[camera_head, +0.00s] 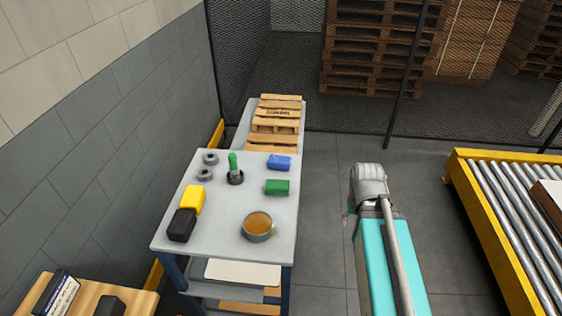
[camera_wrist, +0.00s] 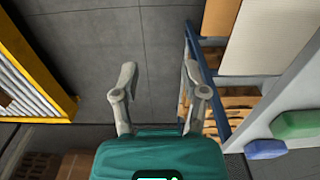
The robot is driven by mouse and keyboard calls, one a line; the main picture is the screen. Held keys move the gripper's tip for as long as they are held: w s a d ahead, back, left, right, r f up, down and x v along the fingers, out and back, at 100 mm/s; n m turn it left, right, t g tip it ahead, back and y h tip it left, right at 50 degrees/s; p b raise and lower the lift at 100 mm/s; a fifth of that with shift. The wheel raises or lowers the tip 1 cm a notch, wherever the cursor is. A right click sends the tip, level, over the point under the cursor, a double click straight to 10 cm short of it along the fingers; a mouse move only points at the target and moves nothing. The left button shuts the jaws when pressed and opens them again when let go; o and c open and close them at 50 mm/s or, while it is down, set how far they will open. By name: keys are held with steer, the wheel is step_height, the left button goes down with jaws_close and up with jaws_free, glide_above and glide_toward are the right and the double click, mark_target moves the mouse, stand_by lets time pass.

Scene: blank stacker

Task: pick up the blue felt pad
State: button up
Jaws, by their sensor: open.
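The blue felt pad (camera_head: 279,162) lies on the grey table top (camera_head: 215,235), near its far right edge, just behind a green pad (camera_head: 277,187). In the wrist view the blue pad (camera_wrist: 265,149) shows at the lower right, beside the green pad (camera_wrist: 298,124). My gripper (camera_wrist: 160,85) is open and empty, with its two fingers apart over the floor beside the table. In the head view my arm stands to the right of the table, and the fingers cannot be made out there.
A green-handled tool (camera_head: 234,168), two dark rings (camera_head: 208,166), a yellow block (camera_head: 193,199), a black block (camera_head: 181,225) and a round tin (camera_head: 257,226) share the table. A roller conveyor (camera_head: 500,220) stands right, a wall left.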

steer(key=o, duration=0.3)
steer(key=shift+o, duration=1.2)
steer(key=shift+w+a+f, duration=0.1)
steer(key=shift+w+a, duration=0.05)
steer(key=shift+w, duration=0.05)
steer(key=shift+o, duration=0.3)
steer(key=shift+w+a+f+m, duration=0.1)
steer(key=shift+w+a+m, duration=0.05)
steer(key=shift+w+m, duration=0.15)
steer(key=w+a+r+m+y+b, duration=0.1)
steer(key=w+a+m+y+b, duration=0.1)
steer(key=w+m, duration=0.4)
steer(key=w+a+r+m+t+y+b, duration=0.1)
steer(key=w+a+m+y+b, duration=0.2)
steer(key=w+m+y, duration=0.3)
steer(key=w+a+r+m+y+b, duration=0.2)
steer(key=w+a+m+y, duration=0.2)
steer(key=w+m, duration=0.3)
steer(key=w+y, duration=0.1)
steer(key=w, duration=0.3)
steer(key=shift+a+t+b, duration=0.2)
steer(key=shift+t+b, duration=0.15)
steer(key=shift+t, duration=0.05)
steer(key=shift+a, duration=0.1)
